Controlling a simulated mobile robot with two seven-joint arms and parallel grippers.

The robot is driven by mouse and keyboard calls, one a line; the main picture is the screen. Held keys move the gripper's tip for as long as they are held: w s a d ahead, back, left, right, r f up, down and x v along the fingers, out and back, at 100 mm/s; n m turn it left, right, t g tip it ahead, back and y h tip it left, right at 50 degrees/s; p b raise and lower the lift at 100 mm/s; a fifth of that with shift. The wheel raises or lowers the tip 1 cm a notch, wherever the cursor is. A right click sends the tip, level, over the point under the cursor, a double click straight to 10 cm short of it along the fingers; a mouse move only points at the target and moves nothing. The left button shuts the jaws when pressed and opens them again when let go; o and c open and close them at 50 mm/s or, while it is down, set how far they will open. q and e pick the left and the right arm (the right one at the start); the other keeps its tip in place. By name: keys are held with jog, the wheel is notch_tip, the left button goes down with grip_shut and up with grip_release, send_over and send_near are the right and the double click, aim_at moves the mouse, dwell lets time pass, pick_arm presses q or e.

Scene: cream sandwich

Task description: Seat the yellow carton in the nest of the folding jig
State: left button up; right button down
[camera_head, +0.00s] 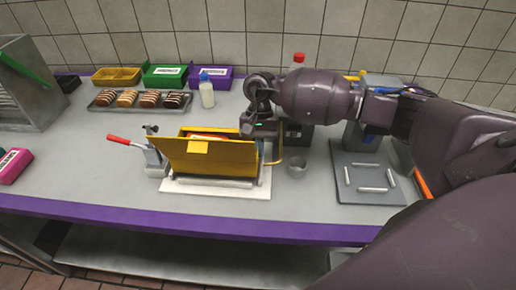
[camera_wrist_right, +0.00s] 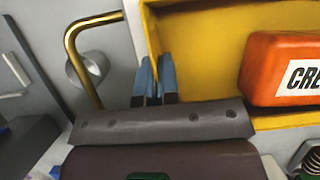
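The yellow carton (camera_head: 190,158) is open-topped and stands over the pale base plate (camera_head: 215,190) of what looks like the folding jig, near the middle of the bench. An orange pack lettered "CRE" (camera_wrist_right: 290,70) lies inside the carton (camera_wrist_right: 205,45). My right gripper (camera_head: 262,128) is at the carton's right end. In the wrist view its blue fingertips (camera_wrist_right: 154,78) are close together, pinching the carton's side wall. The carton hides most of the nest, so I cannot tell whether it is fully down. My left gripper is not in view.
A red-handled clamp (camera_head: 125,142) stands left of the carton. A bent brass rod (camera_wrist_right: 75,45) and small metal cup (camera_head: 297,168) are at its right. A grey plate with white bars (camera_head: 350,195) lies further right. A biscuit tray, bins and bottle (camera_head: 207,93) stand behind.

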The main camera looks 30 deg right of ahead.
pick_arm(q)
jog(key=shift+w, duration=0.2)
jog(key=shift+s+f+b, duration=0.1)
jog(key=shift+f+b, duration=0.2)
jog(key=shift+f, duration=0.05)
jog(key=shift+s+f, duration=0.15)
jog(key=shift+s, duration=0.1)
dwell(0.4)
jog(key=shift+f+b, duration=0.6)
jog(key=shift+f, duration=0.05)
pick_arm(e)
jog(key=shift+f, duration=0.7)
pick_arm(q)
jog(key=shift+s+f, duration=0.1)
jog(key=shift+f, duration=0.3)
pick_arm(e)
jog(key=shift+f, duration=0.3)
jog(key=shift+f+b, duration=0.25)
jog(key=shift+b, duration=0.2)
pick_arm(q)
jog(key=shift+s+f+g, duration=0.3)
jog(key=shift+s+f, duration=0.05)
pick_arm(e)
jog(key=shift+r, duration=0.1)
